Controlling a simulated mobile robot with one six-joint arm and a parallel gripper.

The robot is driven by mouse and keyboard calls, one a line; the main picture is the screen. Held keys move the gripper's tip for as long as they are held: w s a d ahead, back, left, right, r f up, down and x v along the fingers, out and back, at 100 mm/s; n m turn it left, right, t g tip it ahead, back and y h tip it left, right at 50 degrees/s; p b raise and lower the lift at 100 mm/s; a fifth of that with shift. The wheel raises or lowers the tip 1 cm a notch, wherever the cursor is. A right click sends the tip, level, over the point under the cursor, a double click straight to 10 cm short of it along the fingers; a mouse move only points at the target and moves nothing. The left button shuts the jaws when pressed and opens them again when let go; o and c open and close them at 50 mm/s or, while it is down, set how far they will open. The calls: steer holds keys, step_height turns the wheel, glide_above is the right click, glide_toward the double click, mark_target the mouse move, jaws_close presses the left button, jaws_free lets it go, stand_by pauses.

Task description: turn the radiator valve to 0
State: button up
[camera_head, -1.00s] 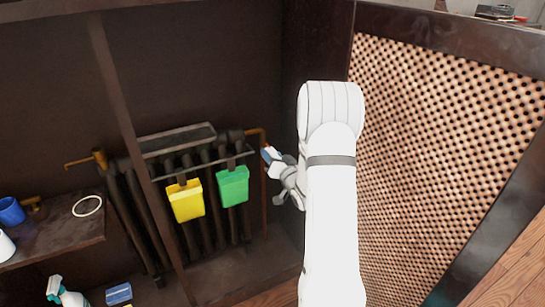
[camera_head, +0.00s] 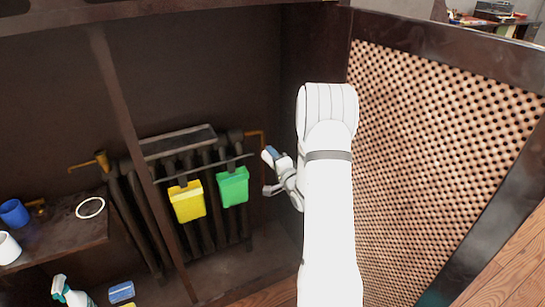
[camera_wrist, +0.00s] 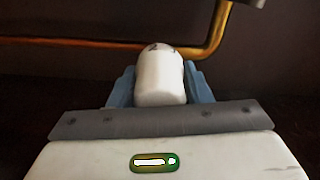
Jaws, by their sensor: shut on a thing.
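The radiator valve (camera_wrist: 160,78) is a white rounded knob with small dark marks on its top edge, too small to read surely. It sits in front of a copper pipe in the wrist view. My gripper (camera_wrist: 160,88) is shut on it, with one blue finger on each side. In the head view my gripper (camera_head: 270,155) is at the right end of the radiator (camera_head: 205,152), and the valve is hidden there.
A yellow container (camera_head: 187,202) and a green container (camera_head: 233,186) hang on the radiator's front, left of my gripper. A copper pipe (camera_head: 262,138) rises behind it. A perforated door panel (camera_head: 440,150) stands close on the right. A shelf (camera_head: 60,240) with cups is at left.

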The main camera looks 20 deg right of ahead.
steer(key=shift+m, duration=1)
steer(key=o, duration=1)
steer(key=shift+c, duration=0.2)
steer(key=s+p, duration=0.2)
steer(key=s, duration=0.5)
steer(key=shift+s+d, duration=0.15)
steer(key=shift+s, duration=0.25)
steer(key=shift+f, duration=0.1)
